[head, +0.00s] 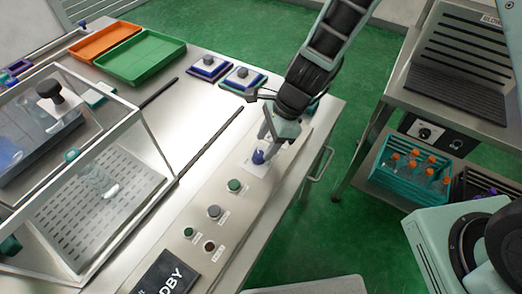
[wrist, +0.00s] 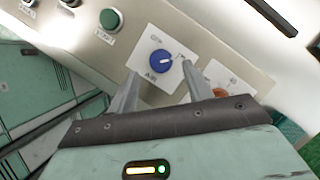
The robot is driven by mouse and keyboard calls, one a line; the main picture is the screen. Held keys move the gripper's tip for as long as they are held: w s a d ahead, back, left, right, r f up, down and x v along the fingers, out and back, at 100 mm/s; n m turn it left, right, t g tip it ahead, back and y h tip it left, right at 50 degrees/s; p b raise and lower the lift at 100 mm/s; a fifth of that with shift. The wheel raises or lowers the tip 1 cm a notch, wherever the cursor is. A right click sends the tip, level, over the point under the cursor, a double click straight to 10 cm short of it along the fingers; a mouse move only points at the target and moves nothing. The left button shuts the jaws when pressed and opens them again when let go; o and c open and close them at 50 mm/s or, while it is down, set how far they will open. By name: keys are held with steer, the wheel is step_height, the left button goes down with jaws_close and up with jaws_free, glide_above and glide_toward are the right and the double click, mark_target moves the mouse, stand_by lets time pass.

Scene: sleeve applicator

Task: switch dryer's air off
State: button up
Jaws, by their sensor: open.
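A blue rotary knob (wrist: 161,62) sits on a white plate marked AIR in the wrist view. A pale mark on the knob seems to point right, away from small lettering at the plate's upper left; the lettering is too small to read surely. In the head view the blue knob (head: 258,157) is on the bench's front control strip. My gripper (wrist: 160,71) is open, its two fingers on either side of the knob; I cannot tell whether they touch it. In the head view my gripper (head: 268,136) points down over the knob.
Along the strip are a green button (head: 234,186), a grey button (head: 214,212) and a dark red button (head: 209,246). A clear-walled enclosure (head: 150,135) stands left.

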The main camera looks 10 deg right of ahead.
mark_target(259, 154)
steer(key=shift+x, duration=2)
steer(key=c, duration=1)
steer(key=shift+o, duration=0.2)
